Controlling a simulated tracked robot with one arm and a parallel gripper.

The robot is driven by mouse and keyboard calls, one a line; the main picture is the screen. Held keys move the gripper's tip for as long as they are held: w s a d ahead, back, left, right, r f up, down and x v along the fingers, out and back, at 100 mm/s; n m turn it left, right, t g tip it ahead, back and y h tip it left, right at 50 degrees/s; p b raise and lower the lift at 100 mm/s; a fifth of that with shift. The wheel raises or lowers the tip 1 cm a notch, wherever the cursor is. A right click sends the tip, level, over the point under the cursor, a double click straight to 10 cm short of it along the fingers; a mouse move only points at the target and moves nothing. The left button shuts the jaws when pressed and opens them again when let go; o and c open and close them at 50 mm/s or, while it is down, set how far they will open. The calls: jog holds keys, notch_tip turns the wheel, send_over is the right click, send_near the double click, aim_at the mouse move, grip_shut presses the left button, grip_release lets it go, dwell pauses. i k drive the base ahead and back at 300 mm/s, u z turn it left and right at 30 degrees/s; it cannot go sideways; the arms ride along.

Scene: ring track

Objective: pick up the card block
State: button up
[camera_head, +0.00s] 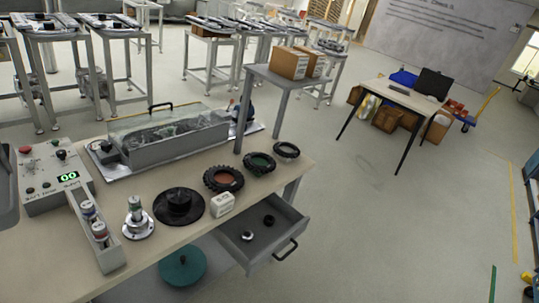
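A small white block (221,204) with faint dark marks lies near the front edge of the wooden workbench (160,258); it looks like the card block, though its marks are too small to read. It sits just right of a black disc with a raised hub (180,205) and in front of a black ring with a reddish centre (223,179). Nothing covers it. My gripper's fingers do not show. A grey part cut off at the left edge may be mine, but I cannot tell.
Right of the block, a grey drawer (262,235) hangs open with small round parts inside. A silver flanged part (137,220) and a control box (57,177) stand to the left. A clear-covered case (168,135) is behind. Open floor (400,230) lies right.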

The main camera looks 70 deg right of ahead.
aim_at(221, 204)
jog(key=z, duration=1.7)
jog(key=i, duration=1.05)
jog(key=z, duration=0.05)
